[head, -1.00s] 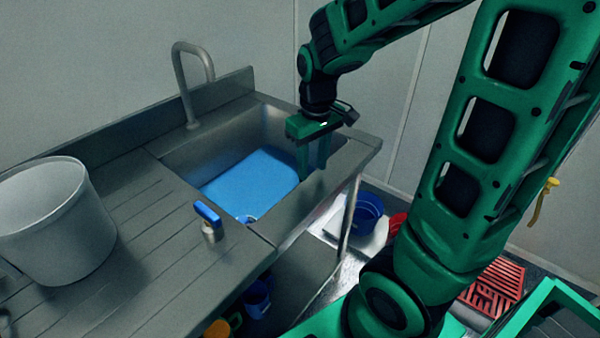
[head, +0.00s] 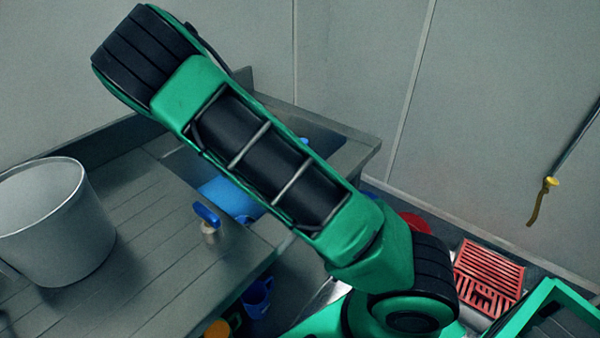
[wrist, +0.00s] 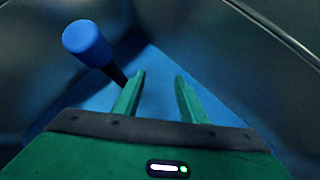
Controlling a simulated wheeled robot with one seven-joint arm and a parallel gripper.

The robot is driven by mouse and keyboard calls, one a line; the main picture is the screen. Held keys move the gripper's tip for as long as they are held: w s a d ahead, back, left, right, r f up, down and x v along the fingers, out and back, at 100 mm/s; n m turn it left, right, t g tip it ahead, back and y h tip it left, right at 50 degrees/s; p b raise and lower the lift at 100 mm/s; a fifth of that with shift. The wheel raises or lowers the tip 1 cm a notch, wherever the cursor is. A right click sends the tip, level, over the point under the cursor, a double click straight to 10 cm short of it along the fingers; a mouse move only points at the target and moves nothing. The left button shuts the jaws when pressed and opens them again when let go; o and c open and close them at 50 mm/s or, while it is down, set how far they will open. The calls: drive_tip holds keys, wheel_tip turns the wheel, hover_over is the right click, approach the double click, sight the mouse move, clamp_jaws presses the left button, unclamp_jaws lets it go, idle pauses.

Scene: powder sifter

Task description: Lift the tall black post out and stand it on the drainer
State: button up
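In the wrist view my gripper (wrist: 159,76) is open, its two green fingers apart with nothing between them. A black post with a blue, rounded top (wrist: 88,42) is to the left of the fingers, its dark shaft running down toward the left finger. I cannot tell whether they touch. Behind is the blue surface (wrist: 155,65) of the sink's bottom. In the head view my arm covers most of the sink, and my gripper and the post are hidden. The grooved drainer (head: 150,265) lies left of the sink.
A large grey bucket (head: 50,225) stands on the drainer's left part. A small tap with a blue lever (head: 207,215) stands at the drainer's front right. The drainer between them is clear. Blue cups (head: 257,297) are below the counter; a red crate (head: 488,275) is on the floor.

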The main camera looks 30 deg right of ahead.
drive_tip(key=w+a+r+n+t+h, duration=0.1)
drive_tip(key=w+a+r+n+h, duration=0.15)
drive_tip(key=w+n+h, duration=0.35)
drive_tip(key=shift+m, duration=0.5)
drive_tip(key=shift+w+x, duration=0.25)
drive_tip(key=shift+x, duration=1.4)
drive_tip(key=shift+w+x, duration=0.25)
drive_tip(key=shift+x, duration=1.45)
drive_tip(key=shift+w+x, duration=0.25)
drive_tip(key=shift+x, duration=1.4)
drive_tip(key=shift+d, duration=0.1)
clamp_jaws()
